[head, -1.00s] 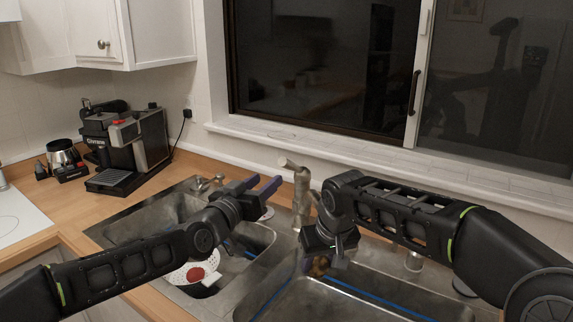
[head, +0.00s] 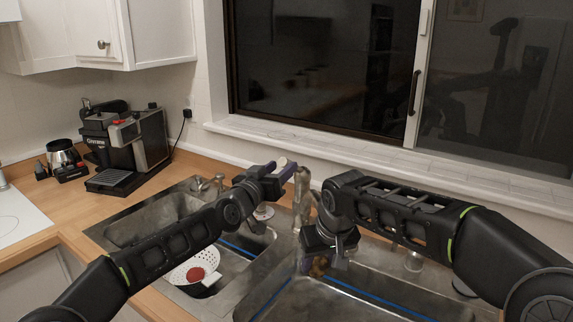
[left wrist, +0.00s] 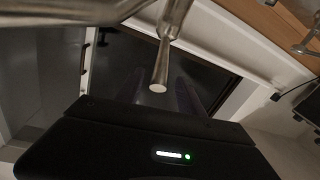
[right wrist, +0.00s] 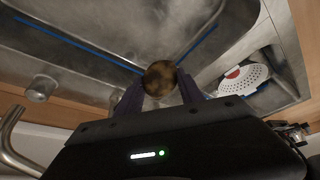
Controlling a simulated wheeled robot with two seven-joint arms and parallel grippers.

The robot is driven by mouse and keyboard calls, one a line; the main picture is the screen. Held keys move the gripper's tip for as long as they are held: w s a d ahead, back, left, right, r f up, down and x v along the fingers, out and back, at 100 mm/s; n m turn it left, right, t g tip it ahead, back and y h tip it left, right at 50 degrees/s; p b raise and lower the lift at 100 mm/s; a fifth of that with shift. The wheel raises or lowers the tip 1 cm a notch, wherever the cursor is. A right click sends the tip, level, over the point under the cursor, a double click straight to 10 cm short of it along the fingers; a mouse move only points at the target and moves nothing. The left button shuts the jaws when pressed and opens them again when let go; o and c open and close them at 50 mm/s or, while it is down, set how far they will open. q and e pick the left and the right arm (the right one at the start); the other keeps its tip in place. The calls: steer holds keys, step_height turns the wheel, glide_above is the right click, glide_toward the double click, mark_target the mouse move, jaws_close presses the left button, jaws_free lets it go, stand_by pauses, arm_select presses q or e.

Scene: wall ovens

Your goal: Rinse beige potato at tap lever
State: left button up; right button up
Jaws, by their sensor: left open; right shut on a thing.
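The beige-brown potato (right wrist: 158,78) is between the fingers of my right gripper (right wrist: 158,92), which is shut on it. In the head view the potato (head: 319,266) is held low over the right basin, below and to the right of the tap (head: 302,205). My left gripper (head: 283,172) is open beside the top of the tap. In the left wrist view the tap lever (left wrist: 161,65) reaches down between the left fingers (left wrist: 160,88); I cannot tell whether they touch it. The lever is largely hidden by the left gripper in the head view.
A white colander (head: 188,277) with a red item (head: 195,274) sits in the left basin. The divider and basin rims lie under my arms. A coffee machine (head: 135,145) stands on the counter at the left. The window sill (head: 390,160) runs behind the tap.

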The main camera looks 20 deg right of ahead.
mark_target(286, 164)
arm_select(q)
steer(key=shift+x, duration=1.9)
jaws_close()
